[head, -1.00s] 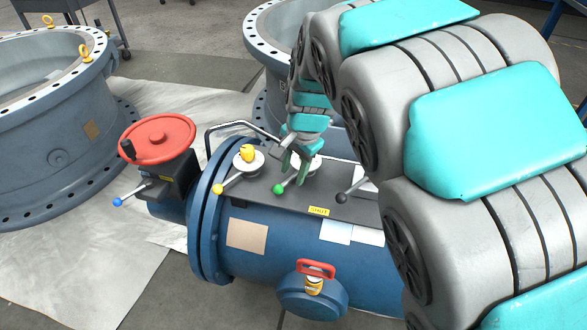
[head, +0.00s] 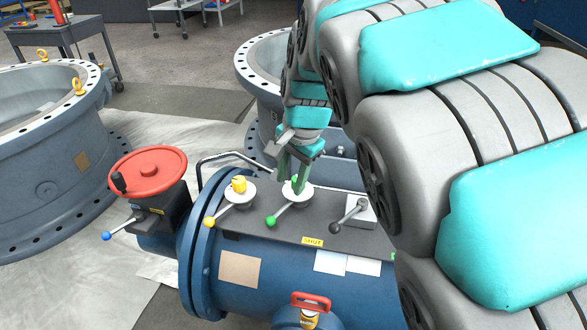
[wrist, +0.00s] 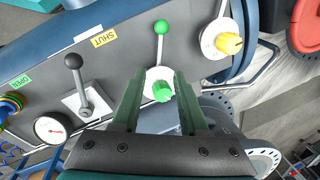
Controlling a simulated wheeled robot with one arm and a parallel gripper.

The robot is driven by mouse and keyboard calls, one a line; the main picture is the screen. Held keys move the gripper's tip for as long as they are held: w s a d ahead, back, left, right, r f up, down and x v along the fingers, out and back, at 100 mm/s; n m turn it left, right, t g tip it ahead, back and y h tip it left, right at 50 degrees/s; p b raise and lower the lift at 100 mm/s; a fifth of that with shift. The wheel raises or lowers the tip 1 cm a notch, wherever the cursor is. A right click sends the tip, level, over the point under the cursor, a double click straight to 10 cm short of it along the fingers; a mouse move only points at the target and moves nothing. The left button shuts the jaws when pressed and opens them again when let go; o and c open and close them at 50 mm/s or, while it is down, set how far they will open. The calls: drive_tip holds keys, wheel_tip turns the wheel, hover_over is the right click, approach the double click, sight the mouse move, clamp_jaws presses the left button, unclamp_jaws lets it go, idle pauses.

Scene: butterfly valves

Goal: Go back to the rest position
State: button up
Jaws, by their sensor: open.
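The blue valve body (head: 245,290) has a grey top panel with several levers. My gripper (head: 292,190) points down at the green-knobbed valve, with its fingers open. In the wrist view, the green knob (wrist: 162,91) shows between the two fingers (wrist: 160,75), with gaps on both sides; I cannot tell how far beyond the tips it is. Its lever ends in a green ball (head: 270,221), which points toward the lower left in the head view. My gripper holds nothing.
A yellow-knobbed valve (head: 238,186) is left of the green one, and a black-ball lever (head: 361,204) is right of it. A red handwheel (head: 148,171) stands at the left end. A bent grey handrail (head: 235,155) runs behind. Large flanged rings stand behind on the floor.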

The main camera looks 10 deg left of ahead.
drive_tip(key=s+d+f+n+g+h, duration=0.1)
drive_tip(key=s+d+f+n, duration=0.1)
drive_tip(key=s+d, duration=1.05)
drive_tip(key=s+d+f+n+g, duration=0.1)
drive_tip(key=s+d+f+n, duration=0.1)
drive_tip(key=s+d, duration=0.3)
drive_tip(key=s+d+f+n+g, duration=0.1)
drive_tip(key=s+d+f+n, duration=0.1)
drive_tip(key=s+d, duration=0.3)
drive_tip(key=s+f, duration=0.1)
drive_tip(key=s, duration=0.3)
drive_tip(key=shift+s+f+h, duration=0.15)
drive_tip(key=shift+h, duration=0.25)
